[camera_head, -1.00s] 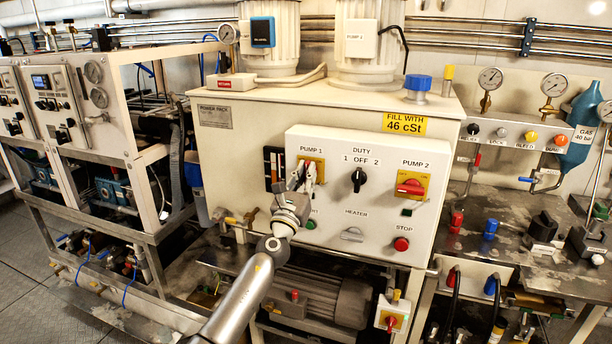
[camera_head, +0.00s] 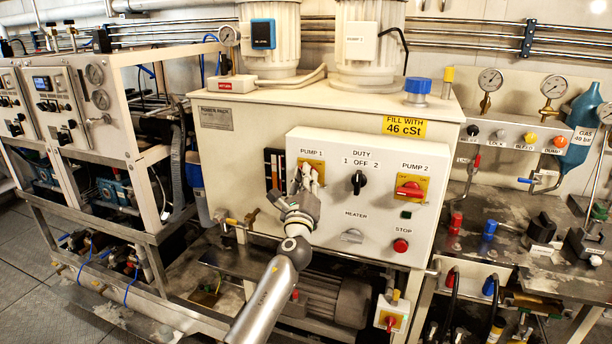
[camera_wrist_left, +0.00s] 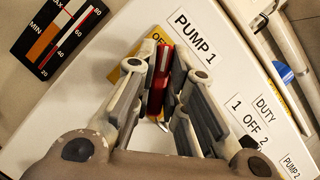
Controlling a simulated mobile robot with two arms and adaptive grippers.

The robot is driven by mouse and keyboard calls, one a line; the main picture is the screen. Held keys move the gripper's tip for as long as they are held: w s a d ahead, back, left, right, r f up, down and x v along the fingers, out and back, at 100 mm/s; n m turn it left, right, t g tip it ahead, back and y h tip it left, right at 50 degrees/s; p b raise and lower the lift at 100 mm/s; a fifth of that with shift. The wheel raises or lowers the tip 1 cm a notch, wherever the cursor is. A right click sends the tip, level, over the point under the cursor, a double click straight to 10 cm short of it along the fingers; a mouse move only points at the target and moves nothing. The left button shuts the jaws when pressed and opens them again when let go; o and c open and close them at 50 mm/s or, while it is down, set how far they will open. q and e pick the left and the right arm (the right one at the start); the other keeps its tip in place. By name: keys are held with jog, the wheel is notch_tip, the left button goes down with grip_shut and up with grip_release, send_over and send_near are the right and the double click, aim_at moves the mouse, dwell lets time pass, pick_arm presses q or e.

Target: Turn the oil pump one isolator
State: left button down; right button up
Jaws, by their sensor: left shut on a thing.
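The pump one isolator is a red handle (camera_wrist_left: 158,80) on a yellow plate (camera_head: 316,163), below the PUMP 1 label at the left of the white control panel. My left gripper (camera_head: 308,180) covers most of it in the head view. In the left wrist view, the fingers of my left gripper (camera_wrist_left: 161,92) stand on both sides of the red handle and are shut on it. The handle runs roughly along the fingers there. My right gripper is in neither view.
The panel (camera_head: 328,236) also carries a black duty switch (camera_head: 358,181), the red PUMP 2 isolator (camera_head: 410,189), a heater knob (camera_head: 351,236) and a red stop button (camera_head: 400,246). A level gauge (camera_head: 274,170) is just left of the panel. A motor (camera_head: 335,299) sits below.

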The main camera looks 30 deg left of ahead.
pick_arm(q)
jog(key=shift+f+n+g+y+p, duration=0.15)
jog(key=shift+n+g+p, duration=0.65)
jog(key=shift+n, duration=1.2)
jog(key=shift+r+n+g+y+p, duration=0.1)
jog(key=shift+n+g+p, duration=0.75)
jog(key=shift+n, duration=1.15)
jog(key=shift+f+n+g+y+p, duration=0.15)
jog(key=shift+n+g+p, duration=0.65)
jog(key=shift+n, duration=1.2)
jog(key=c, duration=1.5)
grip_release()
jog(key=shift+a, duration=0.1)
jog(key=shift+s, duration=0.1)
jog(key=v, duration=1.2)
